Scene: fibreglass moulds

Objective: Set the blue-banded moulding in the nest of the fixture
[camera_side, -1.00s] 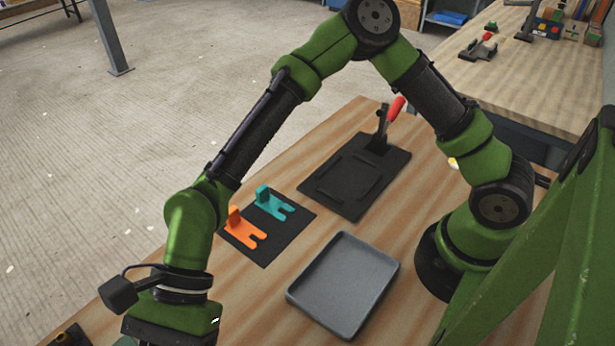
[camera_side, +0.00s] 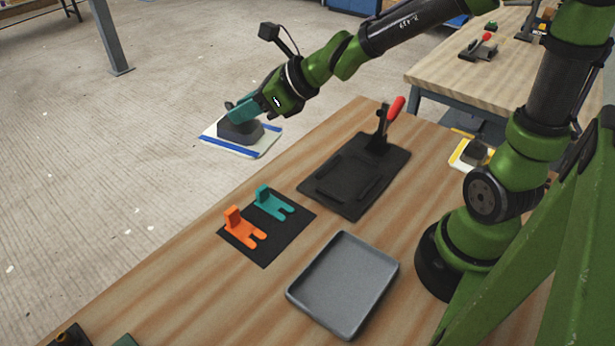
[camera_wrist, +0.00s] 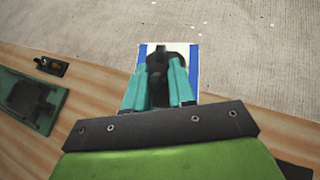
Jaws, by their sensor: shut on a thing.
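The blue-banded moulding (camera_side: 264,146) is a white plate with blue strips along its edges and a dark grey block on top. My gripper (camera_side: 232,114), with teal fingers, is shut on that block and holds the moulding in the air, past the table's far-left edge in the side view. In the wrist view the moulding (camera_wrist: 193,62) shows beyond my gripper (camera_wrist: 158,82), which partly covers it. The fixture (camera_side: 330,196) is a black plate on the table with raised strips around an empty nest. Its toggle clamp (camera_side: 382,128) stands upright with a red handle.
A grey tray (camera_side: 393,268) lies empty in front of the fixture. A black mat (camera_side: 265,255) holds an orange forked piece (camera_side: 243,232) and a teal one (camera_side: 272,203). A yellow-banded moulding (camera_side: 460,157) lies partly hidden behind my arm. A second bench (camera_side: 540,85) stands behind.

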